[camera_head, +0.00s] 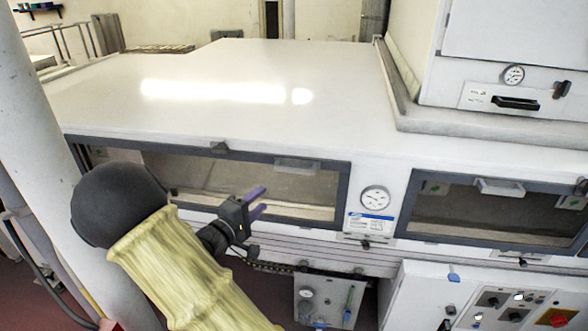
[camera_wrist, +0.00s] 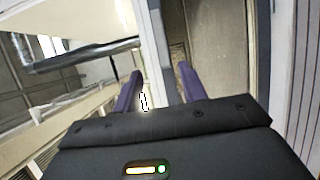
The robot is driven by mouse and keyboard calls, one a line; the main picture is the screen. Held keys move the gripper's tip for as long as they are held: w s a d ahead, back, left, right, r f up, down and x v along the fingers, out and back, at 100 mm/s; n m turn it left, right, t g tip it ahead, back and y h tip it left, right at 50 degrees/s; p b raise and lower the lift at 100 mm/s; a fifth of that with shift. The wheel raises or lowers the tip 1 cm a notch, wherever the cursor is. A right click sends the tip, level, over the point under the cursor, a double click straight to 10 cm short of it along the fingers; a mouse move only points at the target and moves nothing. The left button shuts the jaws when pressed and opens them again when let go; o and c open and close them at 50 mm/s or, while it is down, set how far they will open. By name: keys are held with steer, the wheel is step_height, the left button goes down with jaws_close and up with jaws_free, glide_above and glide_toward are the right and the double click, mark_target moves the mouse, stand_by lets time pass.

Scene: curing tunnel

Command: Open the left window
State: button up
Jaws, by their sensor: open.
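The left window (camera_head: 150,150) is a wide, dark-framed pane in the front of the white tunnel. A pale handle (camera_head: 298,165) sits at its upper edge, right of the middle. The pane looks to be in its frame; I cannot tell whether it is slightly ajar. My gripper (camera_head: 262,202) is open and empty, in front of the lower right part of the window, below and left of the handle. Its two purple fingers also show in the wrist view (camera_wrist: 157,85), spread apart, with a pale strip beyond them. I cannot tell whether they touch anything.
A round gauge (camera_head: 375,198) sits between the left window and a second dark-framed window (camera_head: 500,212) at the right. Control panels (camera_head: 495,300) stand below. A pale column (camera_head: 45,130) rises at the left. The tunnel's white top (camera_head: 230,115) is clear.

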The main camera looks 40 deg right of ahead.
mark_target(294, 171)
steer(key=p+x, duration=0.4)
steer(key=x, duration=1.3)
steer(key=shift+d+p, duration=0.2)
steer(key=shift+p, duration=0.2)
jaws_close()
steer(key=shift+w+a+f, duration=0.1)
steer(key=shift+w+a, duration=0.05)
